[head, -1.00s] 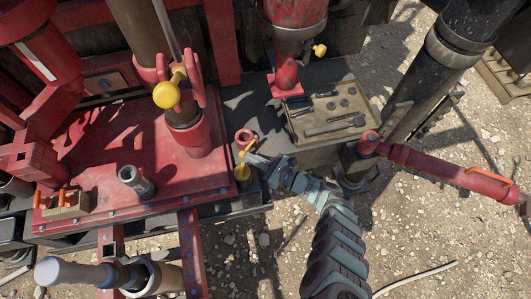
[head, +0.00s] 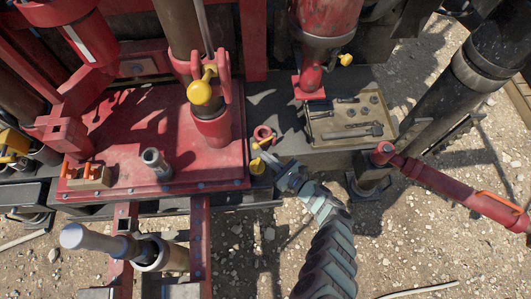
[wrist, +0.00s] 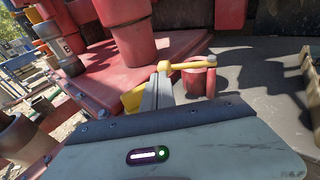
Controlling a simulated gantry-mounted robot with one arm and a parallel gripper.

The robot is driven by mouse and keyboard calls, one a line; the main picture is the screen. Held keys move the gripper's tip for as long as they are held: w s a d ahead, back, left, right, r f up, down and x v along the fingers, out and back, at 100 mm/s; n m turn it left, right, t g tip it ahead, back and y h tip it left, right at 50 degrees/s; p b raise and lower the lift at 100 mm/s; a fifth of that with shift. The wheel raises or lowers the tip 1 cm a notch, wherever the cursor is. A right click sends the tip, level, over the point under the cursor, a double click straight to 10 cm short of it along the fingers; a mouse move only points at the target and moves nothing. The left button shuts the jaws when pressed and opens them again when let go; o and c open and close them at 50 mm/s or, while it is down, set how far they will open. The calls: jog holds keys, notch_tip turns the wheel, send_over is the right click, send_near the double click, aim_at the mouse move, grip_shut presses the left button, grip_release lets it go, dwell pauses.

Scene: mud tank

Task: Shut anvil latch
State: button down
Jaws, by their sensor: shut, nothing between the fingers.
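The latch appears to be a small yellow lever (head: 262,144) on a short red post (head: 263,132), beside the right edge of the red deck. In the wrist view the yellow lever (wrist: 188,65) lies roughly level, its right end over the red post (wrist: 211,82). My gripper (head: 268,156) is shut and empty, with its tips close to the lever. In the wrist view my gripper (wrist: 161,80) points at the lever's left end; I cannot tell whether they touch. A yellow piece (wrist: 133,98) shows left of the fingers, partly hidden by them. Nothing labels the latch.
The red deck (head: 140,175) carries a red post with a yellow knob (head: 200,93). A tray of tools (head: 312,130) lies right of the lever. A red pipe arm (head: 440,183) reaches across the right side. Gravel ground is open at the front.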

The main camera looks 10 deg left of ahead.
jog(key=s+a+p+v, duration=0.1)
jog(key=p+v, duration=0.2)
jog(key=v, duration=0.8)
jog(key=shift+s+d+p, duration=0.2)
jog(key=shift+s+p, duration=0.05)
jog(key=shift+p, duration=0.05)
